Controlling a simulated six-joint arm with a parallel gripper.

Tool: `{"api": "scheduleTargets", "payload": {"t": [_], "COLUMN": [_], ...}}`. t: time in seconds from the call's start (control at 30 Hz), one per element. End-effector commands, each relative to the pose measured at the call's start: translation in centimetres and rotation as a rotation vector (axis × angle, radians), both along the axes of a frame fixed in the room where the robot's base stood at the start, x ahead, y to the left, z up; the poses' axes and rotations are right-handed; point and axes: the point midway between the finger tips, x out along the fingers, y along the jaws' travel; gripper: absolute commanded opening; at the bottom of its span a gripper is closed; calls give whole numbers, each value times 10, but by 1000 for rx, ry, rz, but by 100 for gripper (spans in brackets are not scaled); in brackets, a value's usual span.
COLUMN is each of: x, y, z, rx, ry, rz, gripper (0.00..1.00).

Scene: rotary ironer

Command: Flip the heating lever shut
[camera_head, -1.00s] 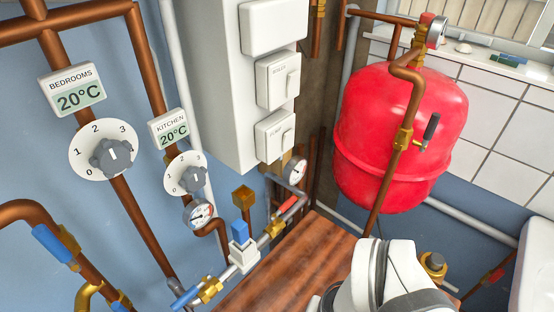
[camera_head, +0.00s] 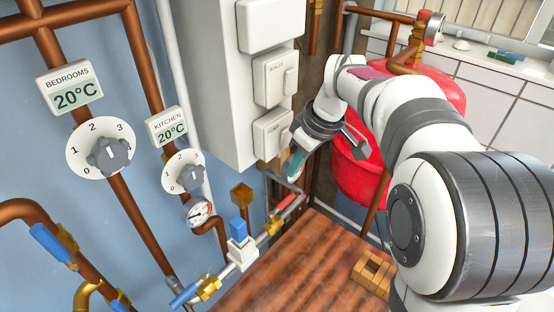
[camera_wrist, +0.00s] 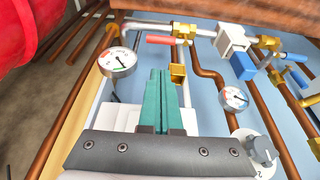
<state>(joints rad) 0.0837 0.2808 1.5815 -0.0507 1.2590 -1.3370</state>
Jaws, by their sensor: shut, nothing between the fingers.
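I see no label naming a heating lever. A red lever (camera_head: 285,202) sits on a brass valve in the low pipe run and lies roughly along its pipe. It also shows in the wrist view (camera_wrist: 164,39), beside the brass valve body. My gripper (camera_head: 294,166) is shut and empty, its teal fingers above the red lever and beside the lower white switch box (camera_head: 272,134). In the wrist view the closed fingers (camera_wrist: 162,100) point up the picture toward the red lever, apart from it. The black lever on the red tank's pipe is hidden behind my arm.
A round gauge (camera_wrist: 118,62) stands left of the fingers in the wrist view. A blue-and-white valve (camera_head: 241,245) and blue lever (camera_head: 184,296) lie along the pipe run. The red tank (camera_head: 360,180) is close behind my arm. A wooden block frame (camera_head: 372,273) rests on the brown wooden top (camera_head: 300,270).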

Motion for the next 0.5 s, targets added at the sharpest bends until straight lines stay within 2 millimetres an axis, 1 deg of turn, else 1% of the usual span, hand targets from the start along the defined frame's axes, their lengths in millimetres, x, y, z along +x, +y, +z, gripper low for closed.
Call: {"api": "scheduleTargets", "payload": {"t": [0.13,0.23,0.27,0.5], "x": [0,2,3,14], "y": [0,3,4,16], "z": [-1,-11,-15,-62], "rx": [0,-1,-1,1], "ry": [1,4,4,6], "rz": [-1,0,0,-1], "gripper": [0,0,0,0]}}
